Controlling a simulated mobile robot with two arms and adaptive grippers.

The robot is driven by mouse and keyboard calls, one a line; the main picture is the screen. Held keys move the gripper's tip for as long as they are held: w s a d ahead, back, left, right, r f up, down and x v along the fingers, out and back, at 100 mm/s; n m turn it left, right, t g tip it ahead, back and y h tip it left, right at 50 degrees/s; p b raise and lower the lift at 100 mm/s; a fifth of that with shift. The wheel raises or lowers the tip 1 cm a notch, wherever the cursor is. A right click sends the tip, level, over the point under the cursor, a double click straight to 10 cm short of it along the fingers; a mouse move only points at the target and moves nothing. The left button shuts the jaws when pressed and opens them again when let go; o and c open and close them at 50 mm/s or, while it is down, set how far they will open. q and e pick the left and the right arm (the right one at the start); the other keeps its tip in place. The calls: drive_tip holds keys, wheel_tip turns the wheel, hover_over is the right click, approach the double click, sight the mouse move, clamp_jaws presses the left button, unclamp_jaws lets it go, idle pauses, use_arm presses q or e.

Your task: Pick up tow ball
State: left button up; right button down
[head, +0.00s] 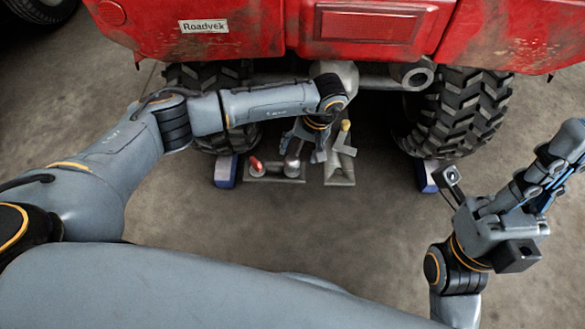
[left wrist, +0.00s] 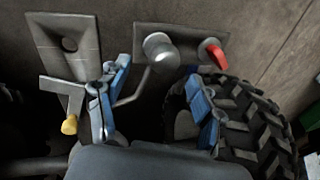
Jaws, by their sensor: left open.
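The tow ball (head: 292,166) is a grey metal ball on a flat dark plate (head: 274,179) on the floor, behind the red vehicle. It also shows in the left wrist view (left wrist: 159,48), beyond my left gripper's fingertips. My left gripper (head: 303,148) is open and empty, reaching down close above the ball. In the left wrist view its blue fingers (left wrist: 157,76) stand apart, with the ball roughly between their lines. Whether they touch it cannot be told. My right gripper (head: 556,160) is at the right, away from the ball, and its opening is unclear.
A red-handled part (head: 256,165) sits on the same plate, left of the ball. A grey bracket plate (head: 339,168) with a yellow-tipped piece (head: 346,126) lies to the right. Large tyres (head: 462,112) and blue blocks (head: 225,171) flank the spot. The front floor is clear.

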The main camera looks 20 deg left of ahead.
sight(294, 158)
use_arm(q)
drive_tip(key=b+x, duration=0.2)
drive_tip(key=x, duration=0.4)
drive_tip(key=shift+s+a+b, duration=0.15)
drive_tip(key=shift+b, duration=0.25)
clamp_jaws()
